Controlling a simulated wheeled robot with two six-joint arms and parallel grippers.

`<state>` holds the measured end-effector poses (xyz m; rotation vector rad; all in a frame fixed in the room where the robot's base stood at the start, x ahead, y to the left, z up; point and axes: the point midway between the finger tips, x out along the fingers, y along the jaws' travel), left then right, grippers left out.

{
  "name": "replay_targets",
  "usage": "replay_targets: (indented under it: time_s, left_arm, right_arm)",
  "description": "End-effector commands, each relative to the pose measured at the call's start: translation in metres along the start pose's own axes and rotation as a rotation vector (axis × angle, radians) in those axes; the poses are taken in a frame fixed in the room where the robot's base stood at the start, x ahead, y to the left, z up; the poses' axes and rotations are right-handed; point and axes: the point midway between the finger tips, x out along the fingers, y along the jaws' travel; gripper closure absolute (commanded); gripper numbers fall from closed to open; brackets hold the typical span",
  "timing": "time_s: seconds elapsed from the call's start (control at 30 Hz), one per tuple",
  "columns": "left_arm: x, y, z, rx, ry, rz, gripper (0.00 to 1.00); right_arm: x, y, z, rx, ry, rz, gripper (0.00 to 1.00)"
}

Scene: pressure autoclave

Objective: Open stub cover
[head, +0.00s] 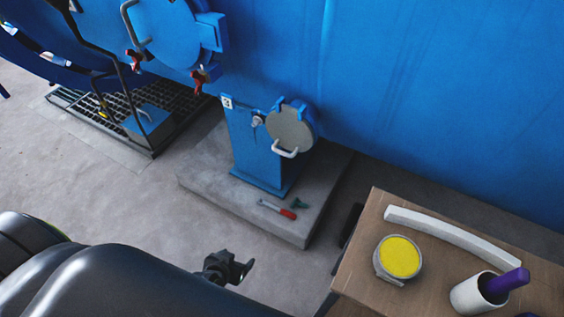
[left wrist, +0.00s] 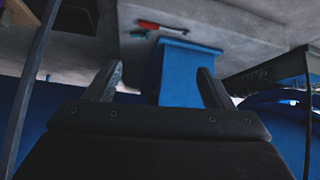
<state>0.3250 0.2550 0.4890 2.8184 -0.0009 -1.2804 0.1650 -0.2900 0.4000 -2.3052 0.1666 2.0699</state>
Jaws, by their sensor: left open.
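The stub cover (head: 290,129) is a grey round disc with a white handle (head: 285,152). The cover cannot be made out in that view. My right gripper is not in view.
A red-handled tool (head: 278,209) and a small green item (head: 299,203) lie on the concrete plinth (head: 215,165). A wooden table (head: 365,235) with a yellow-topped container (head: 399,257) and a white cup (head: 476,294) stands at right. A larger blue hatch (head: 165,30) is at upper left.

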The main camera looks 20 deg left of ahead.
Motion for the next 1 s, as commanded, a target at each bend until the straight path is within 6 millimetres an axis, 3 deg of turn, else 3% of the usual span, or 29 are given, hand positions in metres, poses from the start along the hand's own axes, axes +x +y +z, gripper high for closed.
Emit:
replay_targets:
  time_s: [0.03, 0.27, 0.47, 0.6, 0.8, 1.0]
  left_arm:
    - [0.006, 0.003, -0.012, 0.0, 0.049, 0.009, 0.24]
    - [-0.008, 0.018, -0.083, 0.01, 0.257, 0.051, 0.24]
    - [-0.039, 0.029, -0.137, 0.028, 0.443, 0.083, 0.24]
    - [-0.07, 0.035, -0.17, 0.047, 0.577, 0.102, 0.24]
    - [-0.119, 0.044, -0.204, 0.081, 0.747, 0.121, 0.24]
    - [-0.15, 0.048, -0.219, 0.103, 0.835, 0.129, 0.24]
  right_arm:
    - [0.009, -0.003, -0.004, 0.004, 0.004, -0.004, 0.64]
    - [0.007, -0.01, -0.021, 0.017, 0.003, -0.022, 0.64]
    - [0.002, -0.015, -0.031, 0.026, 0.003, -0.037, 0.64]
    - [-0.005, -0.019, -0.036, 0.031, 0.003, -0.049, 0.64]
    - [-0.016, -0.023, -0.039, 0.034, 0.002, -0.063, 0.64]
    - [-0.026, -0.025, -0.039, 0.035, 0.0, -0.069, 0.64]
